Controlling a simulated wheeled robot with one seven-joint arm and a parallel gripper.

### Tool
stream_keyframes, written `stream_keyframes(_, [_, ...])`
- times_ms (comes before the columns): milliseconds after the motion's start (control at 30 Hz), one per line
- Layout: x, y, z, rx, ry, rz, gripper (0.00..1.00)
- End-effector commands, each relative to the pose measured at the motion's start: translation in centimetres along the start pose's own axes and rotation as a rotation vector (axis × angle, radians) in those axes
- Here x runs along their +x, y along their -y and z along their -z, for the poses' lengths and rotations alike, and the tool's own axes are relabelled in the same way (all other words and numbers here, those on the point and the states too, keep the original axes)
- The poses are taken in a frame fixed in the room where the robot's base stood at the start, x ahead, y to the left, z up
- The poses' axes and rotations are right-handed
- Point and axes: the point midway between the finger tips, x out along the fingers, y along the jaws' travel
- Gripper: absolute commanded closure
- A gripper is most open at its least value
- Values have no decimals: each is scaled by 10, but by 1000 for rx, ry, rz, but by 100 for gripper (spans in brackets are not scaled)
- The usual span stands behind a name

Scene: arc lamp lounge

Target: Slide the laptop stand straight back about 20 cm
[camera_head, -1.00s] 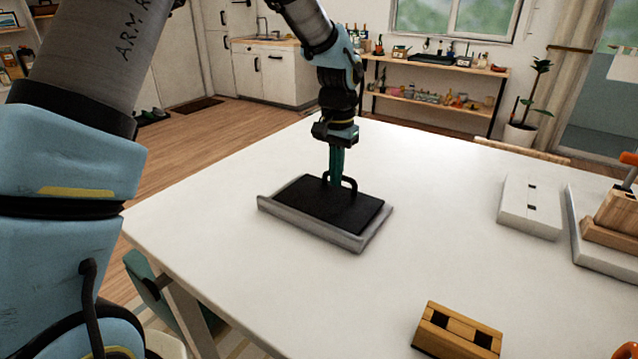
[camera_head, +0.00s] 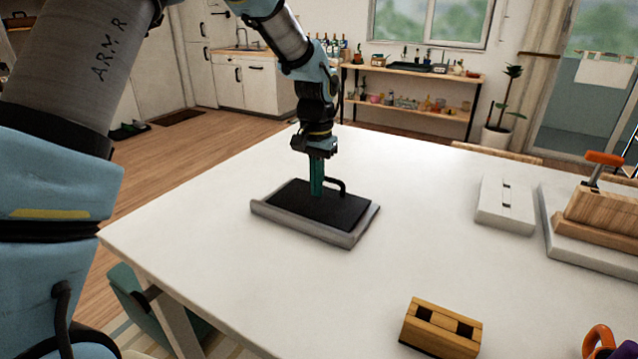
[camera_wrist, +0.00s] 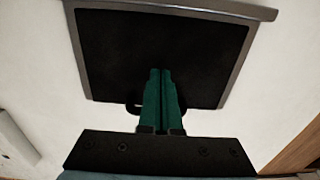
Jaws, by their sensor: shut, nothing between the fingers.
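The laptop stand (camera_head: 348,238) is a grey tray with a raised front lip and a black top pad, lying flat on the white table. A black loop handle (camera_head: 338,183) rises at its back edge. My gripper (camera_head: 317,193) points down with its green fingers shut and empty, beside the handle and over the back part of the black pad. In the wrist view the fingertips (camera_wrist: 161,72) overlap the black pad (camera_wrist: 110,55), and part of the handle (camera_wrist: 131,109) shows behind the fingers. I cannot tell whether the tips touch the pad.
The white table (camera_head: 220,275) is clear behind and around the stand. A white slotted block (camera_head: 505,205) and a tray (camera_head: 590,253) with a wooden block lie at the right. A slotted wooden block (camera_head: 440,327) is at the front. A chair (camera_head: 497,153) stands at the far edge.

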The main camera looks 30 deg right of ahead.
Motion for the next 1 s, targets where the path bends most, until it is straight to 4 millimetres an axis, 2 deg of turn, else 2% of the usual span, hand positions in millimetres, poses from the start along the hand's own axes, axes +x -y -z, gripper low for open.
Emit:
stream_keyframes(267, [-32, 0, 0, 0, -3, 1, 100])
stream_keyframes(600, [-85, 0, 1, 0, -3, 1, 100])
stream_keyframes(800, [-99, 0, 0, 0, 0, 0, 100])
stream_keyframes(1000, [-100, 4, -3, -9, 1, 1, 100])
